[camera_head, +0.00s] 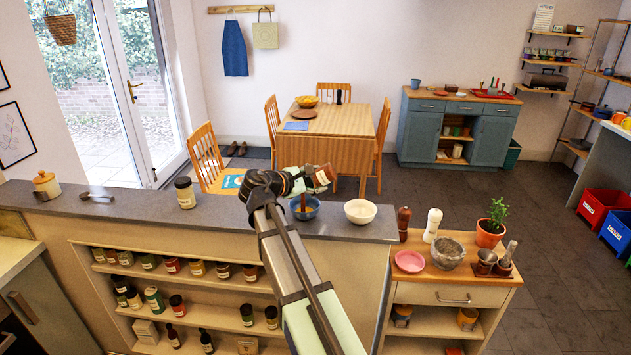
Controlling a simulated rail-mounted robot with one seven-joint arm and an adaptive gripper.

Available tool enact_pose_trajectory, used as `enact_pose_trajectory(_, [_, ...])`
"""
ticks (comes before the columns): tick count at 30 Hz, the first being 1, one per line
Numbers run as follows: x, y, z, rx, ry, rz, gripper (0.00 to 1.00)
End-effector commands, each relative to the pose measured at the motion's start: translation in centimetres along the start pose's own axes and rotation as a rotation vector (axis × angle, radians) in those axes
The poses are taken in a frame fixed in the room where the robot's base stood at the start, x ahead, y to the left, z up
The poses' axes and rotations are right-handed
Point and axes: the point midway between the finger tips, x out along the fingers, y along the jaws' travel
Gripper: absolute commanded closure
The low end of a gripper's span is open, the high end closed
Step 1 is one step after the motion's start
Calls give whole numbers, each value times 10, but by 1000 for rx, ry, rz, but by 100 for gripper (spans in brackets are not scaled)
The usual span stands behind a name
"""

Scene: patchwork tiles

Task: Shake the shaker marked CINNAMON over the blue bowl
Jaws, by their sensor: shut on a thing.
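The blue bowl (312,211) stands on the grey counter top, partly hidden behind my arm. My gripper (312,181) is above the bowl and shut on a small brownish shaker (323,177) with a pale patch. The shaker looks tilted over, apart from the bowl; its marking is too small to read. A narrow brown upright shape (303,202) shows between gripper and bowl; I cannot tell whether it is falling spice or a solid thing. A jar with a dark lid and pale label (185,193) stands on the counter to the left, its label unreadable.
A cream bowl (360,211) stands close right of the blue bowl. Tongs (97,197) and a lidded crock (46,185) are at the counter's left. Shelves of jars (200,269) are below. A pepper mill (403,222) and white mill (432,225) stand on the right cabinet.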

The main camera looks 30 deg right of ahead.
Motion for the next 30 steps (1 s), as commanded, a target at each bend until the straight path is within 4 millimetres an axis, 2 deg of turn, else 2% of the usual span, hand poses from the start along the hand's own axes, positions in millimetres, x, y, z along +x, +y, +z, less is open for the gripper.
enact_pose_trajectory(1, [-3, 8, 7, 1, -1, 1, 86])
enact_pose_trajectory(4, [-5, 13, 12, 0, 0, 0, 86])
enact_pose_trajectory(15, [3, -7, -6, -1, 0, 0, 86])
enact_pose_trajectory(25, [-5, 12, 12, 1, 0, 1, 86])
enact_pose_trajectory(30, [-3, 7, 7, 0, 0, 0, 86])
